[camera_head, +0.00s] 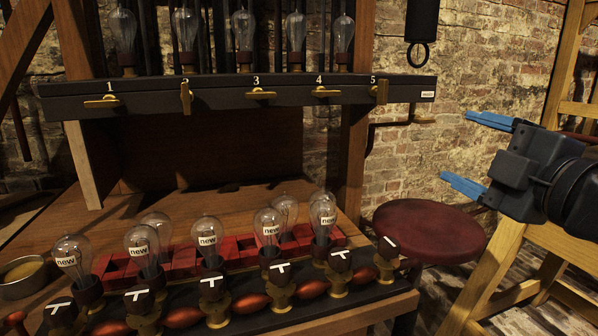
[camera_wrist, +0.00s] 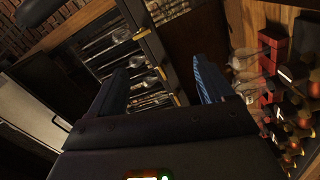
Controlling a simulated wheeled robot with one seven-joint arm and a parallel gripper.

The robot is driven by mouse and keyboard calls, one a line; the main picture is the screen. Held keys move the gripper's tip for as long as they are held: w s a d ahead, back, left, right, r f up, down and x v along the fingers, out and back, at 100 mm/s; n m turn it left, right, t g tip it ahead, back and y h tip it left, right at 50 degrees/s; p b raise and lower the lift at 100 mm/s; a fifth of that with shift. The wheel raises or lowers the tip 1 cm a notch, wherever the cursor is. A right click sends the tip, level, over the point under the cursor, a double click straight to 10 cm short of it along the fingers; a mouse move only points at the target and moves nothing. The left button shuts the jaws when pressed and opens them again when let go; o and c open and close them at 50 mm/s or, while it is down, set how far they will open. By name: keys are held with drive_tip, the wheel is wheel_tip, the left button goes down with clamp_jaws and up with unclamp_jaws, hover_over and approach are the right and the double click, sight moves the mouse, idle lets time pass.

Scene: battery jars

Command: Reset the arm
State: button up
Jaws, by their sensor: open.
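My gripper (camera_head: 478,151) is at the right of the head view, apart from the workbench. Its two blue fingers point left and are spread open, with nothing between them. In the wrist view my gripper (camera_wrist: 160,85) also shows open and empty, with one finger dark and the other blue.
A bench (camera_head: 340,318) holds several glass bulbs, some labelled "new" (camera_head: 207,238), and a row of dark knobs. Behind it is a black numbered panel (camera_head: 220,93) with brass levers. A red stool (camera_head: 430,232) stands below my gripper. A wooden frame (camera_head: 505,262) is close at the right.

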drive_tip(key=s+a+f+m+g+h, duration=0.1)
drive_tip(key=s+f+m+h, duration=0.2)
drive_tip(key=s+f+m, duration=0.75)
drive_tip(key=s+a+f+m+h, duration=0.25)
drive_tip(key=s+f+m, duration=0.25)
drive_tip(key=s+f, duration=1.1)
drive_tip(key=s+d+f+m+g, duration=0.1)
drive_tip(key=s, duration=0.7)
drive_tip(key=s+d+f+m+g, duration=0.1)
drive_tip(key=s+f+m, duration=0.1)
drive_tip(key=s, duration=0.5)
wheel_tip(320, 180, up, 14)
drive_tip(key=p, duration=1.3)
drive_tip(key=shift+s, duration=0.4)
drive_tip(key=shift+y, duration=0.25)
